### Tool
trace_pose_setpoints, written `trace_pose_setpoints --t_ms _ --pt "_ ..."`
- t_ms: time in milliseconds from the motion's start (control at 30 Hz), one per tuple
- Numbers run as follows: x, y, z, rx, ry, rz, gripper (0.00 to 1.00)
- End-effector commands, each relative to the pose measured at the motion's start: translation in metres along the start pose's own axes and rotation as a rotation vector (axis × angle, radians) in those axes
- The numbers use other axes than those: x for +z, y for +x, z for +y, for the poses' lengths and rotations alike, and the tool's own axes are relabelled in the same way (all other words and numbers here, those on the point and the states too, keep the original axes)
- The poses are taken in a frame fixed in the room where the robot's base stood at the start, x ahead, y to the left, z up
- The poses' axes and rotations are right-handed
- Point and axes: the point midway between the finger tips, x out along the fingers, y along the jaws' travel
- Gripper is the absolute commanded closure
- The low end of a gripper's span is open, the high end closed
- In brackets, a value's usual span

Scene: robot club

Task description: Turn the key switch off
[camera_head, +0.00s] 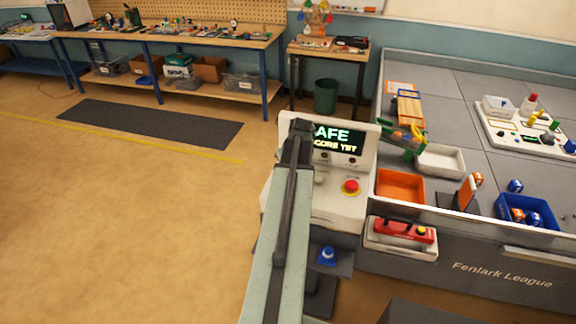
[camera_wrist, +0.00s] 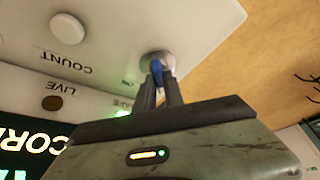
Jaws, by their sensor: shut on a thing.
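The white control console (camera_head: 336,205) stands left of the field table, with a lit display (camera_head: 337,138) whose visible text ends in "AFE" and "CORE YET". In the wrist view the key switch (camera_wrist: 154,57) is a round metal collar on the white panel, with a blue key (camera_wrist: 157,70) in it. My gripper (camera_wrist: 161,84) is shut on the blue key, one dark finger on either side. The fingers cover part of the key, so its exact angle is hard to tell. In the head view my arm hides the gripper and the switch.
A white button (camera_wrist: 67,28) marked "COUNT" sits on the panel. The "LIVE" lamp (camera_wrist: 52,103) is dark; a green lamp (camera_wrist: 123,113) glows beside the gripper. A red mushroom button (camera_head: 350,187) is right of my arm.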

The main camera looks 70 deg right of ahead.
Motion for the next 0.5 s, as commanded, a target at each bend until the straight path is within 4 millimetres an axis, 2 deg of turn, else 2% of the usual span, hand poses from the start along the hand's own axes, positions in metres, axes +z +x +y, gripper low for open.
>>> trace_pose_setpoints --t_ms 167,200,267,500 --pt "0.0022 0.0002 -0.0015 -0.004 -0.002 -0.007 1.0" --pt "0.0022 0.0003 -0.0016 -0.004 -0.002 -0.007 0.82" --pt "0.002 0.0003 -0.0015 -0.003 -0.002 -0.007 0.65" --pt "0.0011 0.0002 -0.0008 -0.002 0.0 -0.004 0.65"
